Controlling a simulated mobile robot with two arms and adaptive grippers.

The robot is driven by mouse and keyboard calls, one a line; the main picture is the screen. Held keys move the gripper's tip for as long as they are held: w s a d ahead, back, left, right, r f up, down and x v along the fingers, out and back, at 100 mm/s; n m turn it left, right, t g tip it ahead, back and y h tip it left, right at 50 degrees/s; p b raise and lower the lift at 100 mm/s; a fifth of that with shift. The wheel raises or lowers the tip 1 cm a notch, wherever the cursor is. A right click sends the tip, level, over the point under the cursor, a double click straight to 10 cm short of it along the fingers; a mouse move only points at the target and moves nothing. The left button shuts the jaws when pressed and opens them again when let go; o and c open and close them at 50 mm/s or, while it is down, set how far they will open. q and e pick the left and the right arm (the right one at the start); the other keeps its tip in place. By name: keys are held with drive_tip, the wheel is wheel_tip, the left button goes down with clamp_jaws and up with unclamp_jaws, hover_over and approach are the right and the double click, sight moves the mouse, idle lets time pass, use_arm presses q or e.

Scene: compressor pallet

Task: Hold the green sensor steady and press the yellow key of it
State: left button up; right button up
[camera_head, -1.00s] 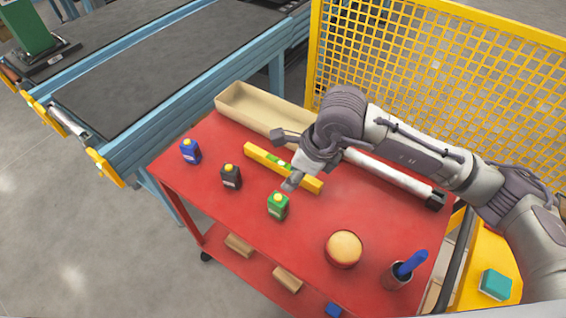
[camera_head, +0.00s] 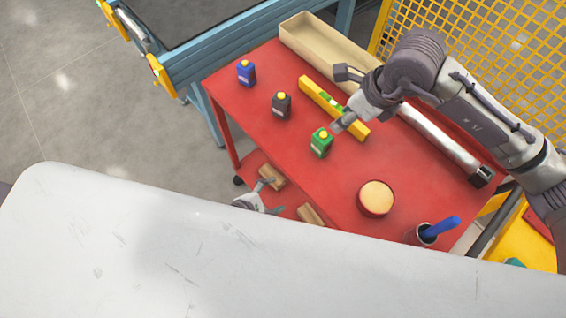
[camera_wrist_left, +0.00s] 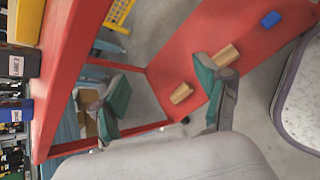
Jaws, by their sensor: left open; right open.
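The green sensor (camera_head: 320,146) stands upright on the red table, with its yellow key (camera_head: 323,132) on top. My right gripper (camera_head: 341,100) is open above the table; one finger is close to the sensor's upper right side, and I cannot tell whether it touches. My left gripper (camera_head: 270,198) is open and empty, low in front of the table's near edge. In the left wrist view, its spread green-padded fingers (camera_wrist_left: 160,100) have nothing between them. I cannot make out the green sensor in that view.
A black sensor (camera_head: 281,105) and a blue sensor (camera_head: 246,73) stand left of the green one. A yellow level (camera_head: 312,88) lies behind it. A round red-sided item (camera_head: 376,198) and a cup (camera_head: 418,236) stand right. Wooden blocks (camera_wrist_left: 224,55) lie on the lower shelf.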

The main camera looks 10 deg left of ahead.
sight(316, 147)
use_arm(q)
wheel_tip(316, 147, up, 15)
drive_tip(key=w+d+n+t+h, duration=0.2)
drive_tip(key=w+n+h, duration=0.1)
drive_tip(key=n, duration=0.3)
drive_tip(key=x, duration=1.3)
drive_tip(key=shift+w+d+f, duration=0.1)
drive_tip(key=shift+w+d, duration=0.1)
drive_tip(key=c, duration=1.3)
use_arm(e)
clamp_jaws()
